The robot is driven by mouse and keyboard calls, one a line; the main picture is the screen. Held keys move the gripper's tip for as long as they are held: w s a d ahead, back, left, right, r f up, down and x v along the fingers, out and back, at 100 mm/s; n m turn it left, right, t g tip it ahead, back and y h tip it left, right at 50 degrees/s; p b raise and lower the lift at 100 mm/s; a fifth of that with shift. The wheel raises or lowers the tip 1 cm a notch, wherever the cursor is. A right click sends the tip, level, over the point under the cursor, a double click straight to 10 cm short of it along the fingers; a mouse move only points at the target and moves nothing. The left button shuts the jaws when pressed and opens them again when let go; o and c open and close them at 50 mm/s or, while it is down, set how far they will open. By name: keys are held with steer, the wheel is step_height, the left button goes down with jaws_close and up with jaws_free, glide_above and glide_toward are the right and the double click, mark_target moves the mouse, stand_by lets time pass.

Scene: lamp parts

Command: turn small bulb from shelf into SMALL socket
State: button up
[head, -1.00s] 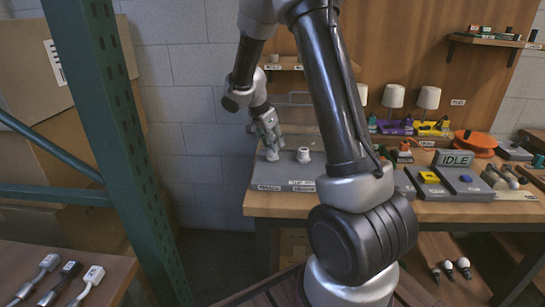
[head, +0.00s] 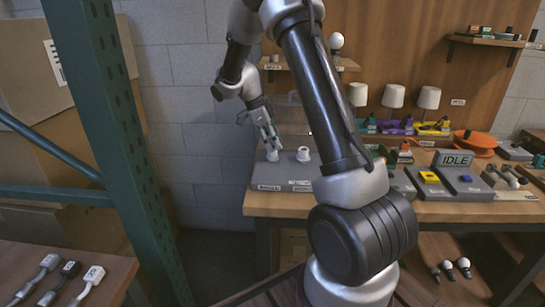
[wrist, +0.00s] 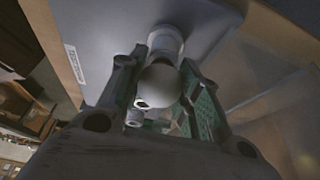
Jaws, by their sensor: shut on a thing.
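My gripper (head: 271,143) is at the left white socket (head: 272,155) on the grey block (head: 256,175). In the wrist view my gripper (wrist: 156,66) is shut on a pale round bulb (wrist: 166,84). The bulb's far end meets a white socket collar (wrist: 164,40); I cannot tell how deep it sits. The fingers hide parts of the bulb. A second white socket (head: 303,154) stands to the right on the same block, apart from my gripper. The small labels on the block's front are hard to read.
A wall shelf (head: 345,64) behind my arm holds a larger white bulb (head: 336,41). Several lamps with white shades (head: 393,95) stand to the right on the workbench. A green post (head: 115,130) rises at the left. My own arm hides the middle of the bench.

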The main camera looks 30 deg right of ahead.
steer(key=m+g, duration=0.1)
steer(key=m, duration=0.1)
steer(key=m+y, duration=0.1)
steer(key=m, duration=0.2)
steer(key=shift+s+m+g+y, duration=0.1)
steer(key=shift+m+g+y, duration=0.2)
steer(key=shift+g, duration=0.1)
steer(key=shift+f+m+y, duration=0.1)
steer(key=shift+m+y, duration=0.3)
steer(key=shift+m, duration=0.7)
steer(key=shift+o, duration=0.7)
steer(key=shift+m, duration=0.3)
steer(key=o, duration=0.7)
steer(key=shift+o, duration=0.2)
